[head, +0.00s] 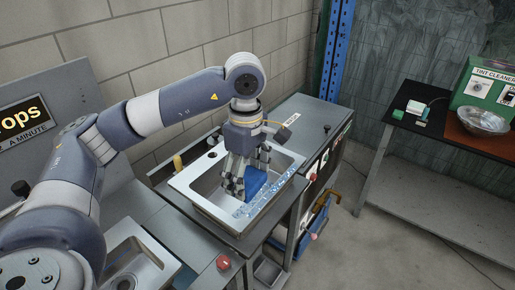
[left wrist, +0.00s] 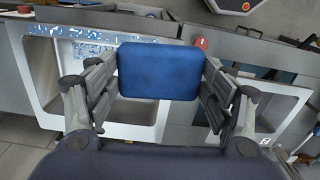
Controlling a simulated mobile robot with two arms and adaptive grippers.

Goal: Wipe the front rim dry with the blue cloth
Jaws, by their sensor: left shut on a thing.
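The blue cloth (head: 256,183) is a folded pad held between the fingers of my left gripper (head: 245,186). In the left wrist view the cloth (left wrist: 160,72) spans the space between the two finger sets of the gripper (left wrist: 161,78). The cloth is over the sink basin, close to the front rim (head: 268,199). Wet, speckled blue-white drops lie along that rim. The rim also shows in the left wrist view (left wrist: 85,33), with drops still on it beside the cloth. I cannot tell whether the cloth touches the rim. My right gripper is not in view.
The metal sink (head: 203,192) is set in a grey counter. A second basin (head: 140,258) is at the lower left. A red knob (head: 223,262) stands on the counter front. A side table with a metal bowl (head: 482,121) stands at right, with open floor between.

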